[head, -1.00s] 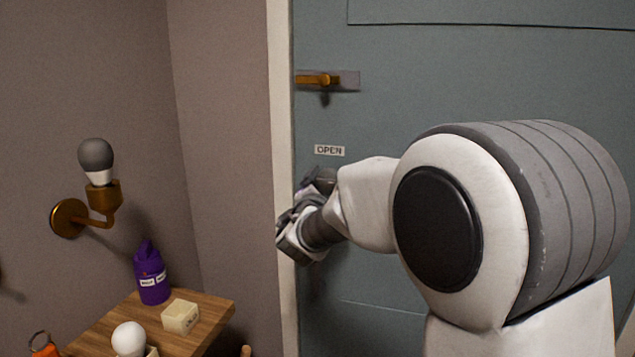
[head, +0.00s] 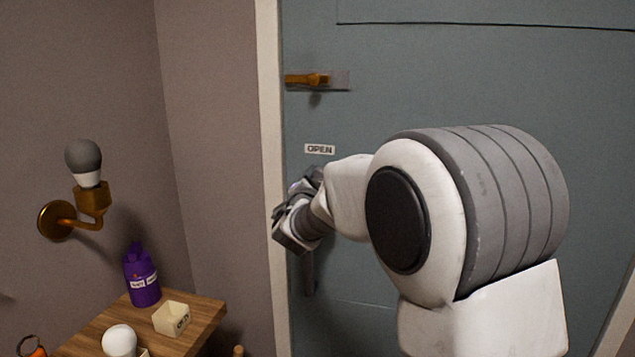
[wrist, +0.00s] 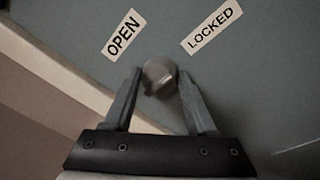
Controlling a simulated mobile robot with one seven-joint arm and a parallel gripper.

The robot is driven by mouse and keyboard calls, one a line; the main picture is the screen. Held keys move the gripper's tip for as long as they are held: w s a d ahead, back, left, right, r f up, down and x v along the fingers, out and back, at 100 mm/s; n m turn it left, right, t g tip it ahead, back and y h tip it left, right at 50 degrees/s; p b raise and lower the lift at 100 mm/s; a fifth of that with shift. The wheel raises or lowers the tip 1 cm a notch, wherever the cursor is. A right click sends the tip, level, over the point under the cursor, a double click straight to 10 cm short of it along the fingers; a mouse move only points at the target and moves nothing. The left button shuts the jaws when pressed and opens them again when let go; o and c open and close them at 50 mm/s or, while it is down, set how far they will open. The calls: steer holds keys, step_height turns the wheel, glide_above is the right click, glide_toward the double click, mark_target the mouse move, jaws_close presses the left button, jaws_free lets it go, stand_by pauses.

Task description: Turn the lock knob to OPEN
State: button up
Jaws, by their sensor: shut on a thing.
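The lock knob (wrist: 159,74) is a small round grey knob on the blue-grey door. In the wrist view it sits between the tips of my gripper (wrist: 160,84), which is shut on it. An OPEN label (wrist: 124,35) is on the door up and left of the knob, and a LOCKED label (wrist: 212,25) is up and right. In the head view my gripper (head: 291,228) is at the door's left edge, below the OPEN label (head: 320,149). My wrist hides the knob and the LOCKED label there.
A brass door handle (head: 308,79) is above the OPEN label. A wall lamp (head: 85,190) is on the left wall. A wooden table (head: 205,312) at lower left holds a purple bottle (head: 141,277), a small cream box (head: 171,319) and a white bulb (head: 119,341).

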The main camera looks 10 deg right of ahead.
steer(key=shift+c, duration=0.5)
steer(key=shift+n, duration=0.3)
steer(key=n+p, duration=0.1)
steer(key=n, duration=0.2)
steer(key=shift+r+n+g, duration=0.15)
steer(key=shift+n+g, duration=0.15)
steer(key=shift+n, duration=0.1)
steer(key=n+p, duration=0.1)
steer(key=n, duration=0.1)
steer(key=n+p, duration=0.1)
steer(key=n, duration=0.1)
steer(key=shift+a+r, duration=0.15)
steer(key=shift+a, duration=0.05)
steer(key=n+g+h+p, duration=0.1)
steer(key=n+p, duration=0.3)
steer(key=n, duration=0.1)
steer(key=shift+w+a+r+p, duration=0.1)
steer(key=shift+p, duration=0.25)
steer(key=shift+n+p, duration=1.4)
steer(key=shift+n, duration=0.1)
steer(key=shift+f+h, duration=0.2)
steer(key=shift+h, duration=0.1)
